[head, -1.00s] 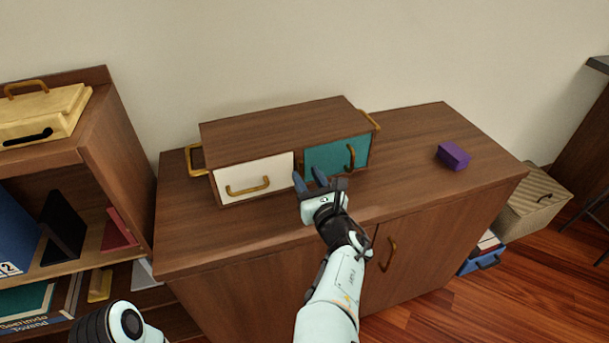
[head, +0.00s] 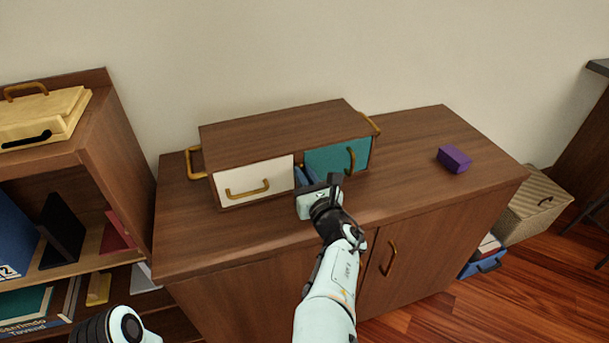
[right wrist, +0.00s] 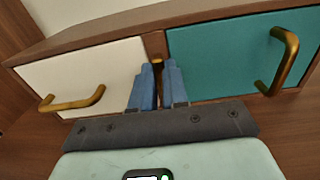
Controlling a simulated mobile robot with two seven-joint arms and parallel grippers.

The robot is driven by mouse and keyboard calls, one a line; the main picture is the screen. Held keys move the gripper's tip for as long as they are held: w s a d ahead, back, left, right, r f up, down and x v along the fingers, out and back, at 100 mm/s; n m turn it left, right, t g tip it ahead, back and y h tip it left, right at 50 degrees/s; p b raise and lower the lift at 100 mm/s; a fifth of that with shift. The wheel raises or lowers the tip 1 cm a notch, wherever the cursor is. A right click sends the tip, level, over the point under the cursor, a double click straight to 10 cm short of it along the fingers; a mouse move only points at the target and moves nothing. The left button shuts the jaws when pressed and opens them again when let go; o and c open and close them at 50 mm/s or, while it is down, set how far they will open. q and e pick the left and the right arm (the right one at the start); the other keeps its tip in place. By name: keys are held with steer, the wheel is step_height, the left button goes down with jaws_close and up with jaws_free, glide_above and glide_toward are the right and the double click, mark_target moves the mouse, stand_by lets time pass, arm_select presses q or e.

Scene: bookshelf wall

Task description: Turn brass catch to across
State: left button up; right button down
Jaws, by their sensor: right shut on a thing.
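The small brass catch (right wrist: 158,63) sits on the wooden divider between the white drawer (head: 254,181) and the teal drawer (head: 334,157) of the wooden box (head: 285,125). My right gripper (head: 305,176) is at the front of the box. In the right wrist view its blue fingers (right wrist: 159,75) are shut on the catch, one on each side. The fingers hide most of the catch, so I cannot tell how it is turned. In the head view the catch is hidden behind the gripper. Both drawers look shut. My left gripper is not in view.
The box stands on a brown cabinet (head: 235,237). Brass handles stick out from the drawer fronts and box sides. A purple block (head: 454,159) lies on the right of the cabinet top, with clear room around it. A bookshelf (head: 113,125) stands at the left.

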steer(key=shift+d+m+p, duration=0.15)
steer(key=shift+m+p, duration=0.3)
steer(key=shift+m, duration=0.95)
steer(key=m, duration=0.1)
steer(key=m+p, duration=0.1)
steer(key=shift+w+d+m, duration=0.15)
steer(key=shift+d+m, duration=0.1)
steer(key=shift+m, duration=0.05)
steer(key=m, duration=0.2)
steer(key=shift+d+f+m+p, duration=0.2)
steer(key=shift+m+p, duration=0.1)
steer(key=shift+m, duration=0.1)
steer(key=shift+w+f+m, duration=0.1)
steer(key=shift+m, duration=0.8)
steer(key=m, duration=0.3)
steer(key=shift+d+f+m, duration=0.15)
steer(key=shift+f+m, duration=0.15)
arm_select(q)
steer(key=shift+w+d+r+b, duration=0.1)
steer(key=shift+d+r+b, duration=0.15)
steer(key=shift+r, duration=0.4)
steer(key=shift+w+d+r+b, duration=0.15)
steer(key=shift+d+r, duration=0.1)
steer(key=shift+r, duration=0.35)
arm_select(e)
steer(key=shift+f+m, duration=0.15)
steer(key=shift+m, duration=0.85)
steer(key=shift+f+m, duration=0.15)
steer(key=shift+m, duration=0.85)
